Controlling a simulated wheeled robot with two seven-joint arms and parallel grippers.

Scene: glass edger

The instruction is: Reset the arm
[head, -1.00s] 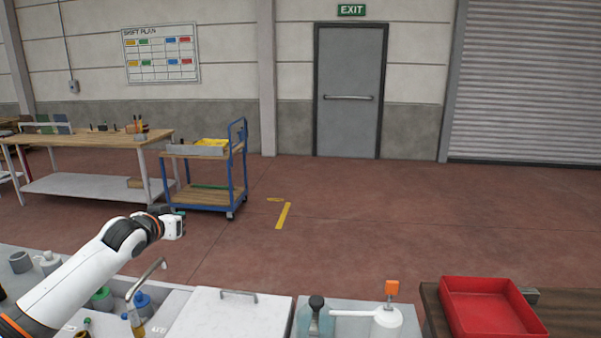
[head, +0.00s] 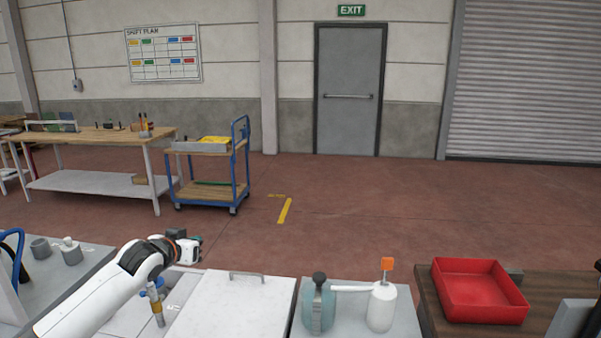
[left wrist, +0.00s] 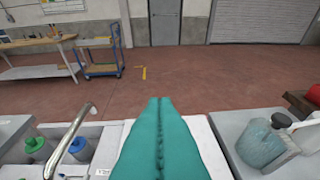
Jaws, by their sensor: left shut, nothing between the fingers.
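My left arm (head: 110,298), white with dark joints, reaches in from the lower left of the head view over the sink area. My left gripper (head: 194,248) is at its end, above the counter and beside the white lidded panel. In the left wrist view its teal fingers (left wrist: 159,103) lie pressed together along a seam, with nothing between them. My right gripper is in neither view.
A curved metal tap (left wrist: 68,140) stands left of the fingers. Open floor (head: 390,205) lies beyond.

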